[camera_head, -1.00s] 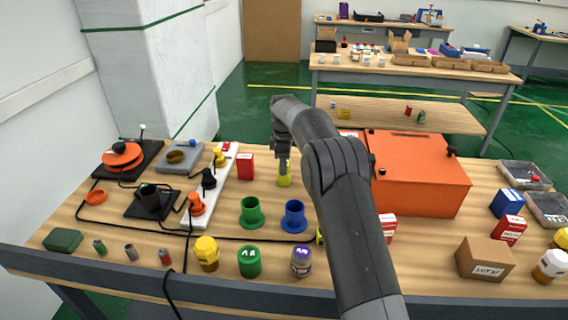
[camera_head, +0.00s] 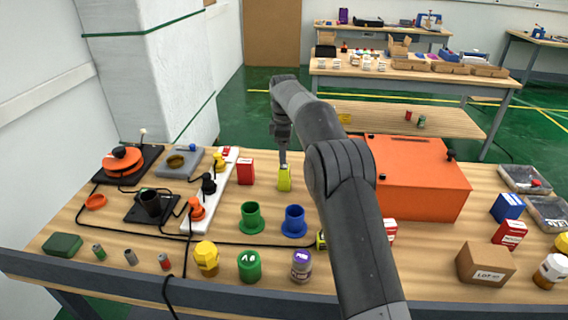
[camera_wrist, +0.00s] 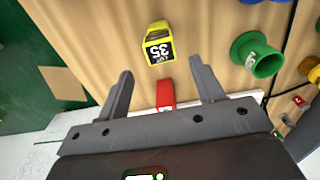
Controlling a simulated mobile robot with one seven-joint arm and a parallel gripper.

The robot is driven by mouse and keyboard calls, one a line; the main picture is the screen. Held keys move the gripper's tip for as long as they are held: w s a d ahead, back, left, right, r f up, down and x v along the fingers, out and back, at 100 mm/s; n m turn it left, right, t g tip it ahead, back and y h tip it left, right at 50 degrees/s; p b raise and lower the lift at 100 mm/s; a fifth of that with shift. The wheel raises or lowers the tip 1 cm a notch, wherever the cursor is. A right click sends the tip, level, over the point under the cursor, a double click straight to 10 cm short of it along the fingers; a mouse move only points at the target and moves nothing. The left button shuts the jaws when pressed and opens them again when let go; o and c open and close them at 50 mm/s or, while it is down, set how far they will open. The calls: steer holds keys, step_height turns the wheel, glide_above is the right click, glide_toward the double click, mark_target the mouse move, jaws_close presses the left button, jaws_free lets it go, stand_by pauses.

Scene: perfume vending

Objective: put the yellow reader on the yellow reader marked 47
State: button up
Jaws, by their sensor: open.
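A small yellow reader (camera_head: 285,180) stands on the table behind the green and blue cups. No 47 is legible.
A red box (camera_head: 245,172) stands left of the reader and shows between my fingers in the wrist view (camera_wrist: 165,94). Green (camera_head: 251,219) and blue (camera_head: 294,221) cups stand in front. A large orange case (camera_head: 425,180) is at the right. Bare wood lies around the reader.

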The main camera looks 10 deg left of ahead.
mark_target(284, 166)
steer(key=s+d+r+m+t, duration=0.1)
steer(key=s+d+r+m, duration=0.2)
steer(key=r, duration=0.4)
steer(key=s+d+r+m, duration=0.1)
steer(key=s+d+r, duration=0.3)
steer(key=r, duration=0.3)
steer(key=s+d+r+m+t, duration=0.1)
steer(key=s+d+r+m, duration=0.1)
steer(key=s+d+r, duration=0.3)
steer(key=s+d+r+m+t, duration=0.1)
steer(key=s+d+m, duration=0.15)
steer(key=s, duration=0.45)
steer(key=s+d+f+m+t, duration=0.1)
steer(key=s+d+f+m, duration=0.2)
steer(key=s, duration=0.6)
steer(key=s+d+f+m, duration=0.3)
steer(key=s+f, duration=0.1)
steer(key=s, duration=0.5)
steer(key=s+d+f+m+t, duration=0.1)
steer(key=s+d+f+m, duration=0.2)
steer(key=s, duration=0.7)
steer(key=shift+d+f+t, duration=0.2)
steer(key=shift+d+t, duration=0.05)
steer(key=shift+t, duration=0.05)
